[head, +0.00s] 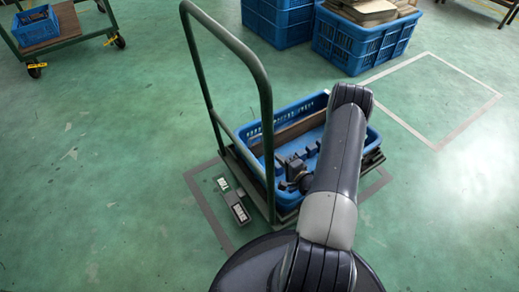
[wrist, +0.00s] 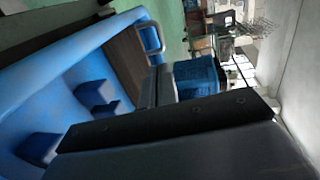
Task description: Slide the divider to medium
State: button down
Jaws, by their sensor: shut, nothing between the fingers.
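A blue crate (head: 368,138) sits on a low cart. The brown divider (head: 300,127) stands upright inside it, towards the far side, running lengthwise. In the wrist view the divider shows as a brown panel (wrist: 126,62) beyond blue stepped blocks (wrist: 95,92) on the crate floor. My gripper (head: 294,176) is low at the near left part of the crate, apart from the divider, and my forearm hides the crate's right middle. In the wrist view its grey fingers (wrist: 158,86) are together with nothing between them. Slot labels on the crate are not legible.
The cart's tall green handle (head: 266,100) rises at the crate's left side. Stacked blue crates (head: 360,45) stand behind, and another cart (head: 60,30) is at the far left. The floor on the left is clear.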

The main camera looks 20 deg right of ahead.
jog(key=b, duration=0.4)
send_near(261, 141)
jog(key=w+a+r, duration=0.3)
jog(key=w, duration=0.2)
jog(key=shift+w+a, duration=0.25)
jog(key=shift+w, duration=0.2)
jog(key=shift+w+a+f+b, duration=0.1)
jog(key=shift+w+a+b, duration=0.05)
jog(key=shift+w+b, duration=0.6)
jog(key=shift+s, duration=0.15)
